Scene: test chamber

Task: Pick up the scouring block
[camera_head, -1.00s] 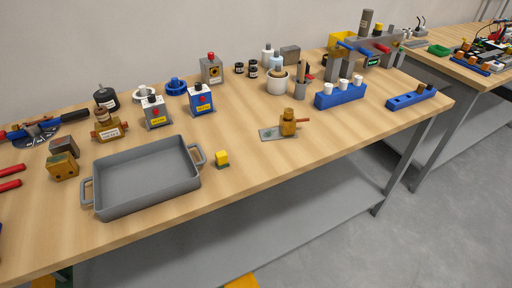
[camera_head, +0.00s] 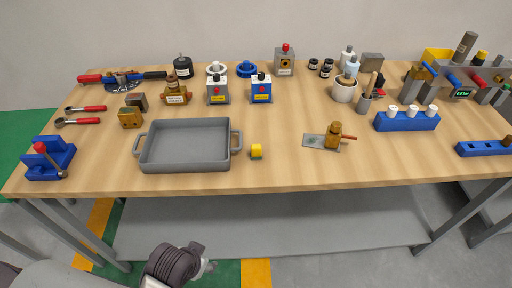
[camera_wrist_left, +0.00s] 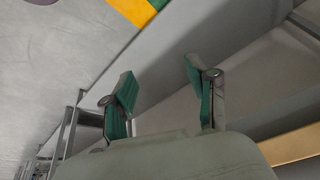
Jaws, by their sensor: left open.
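The block does not show in that view. In the head view part of my left arm (camera_head: 175,262) shows at the bottom, in front of the table and well below the block. My right gripper is not in view.
The grey tray (camera_head: 187,148) stands left of the block on the table (camera_head: 290,175). A metal plate with a brass fitting (camera_head: 334,133) lies to the right. Several labelled boxes and fittings stand behind. The table between block and front edge is clear.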

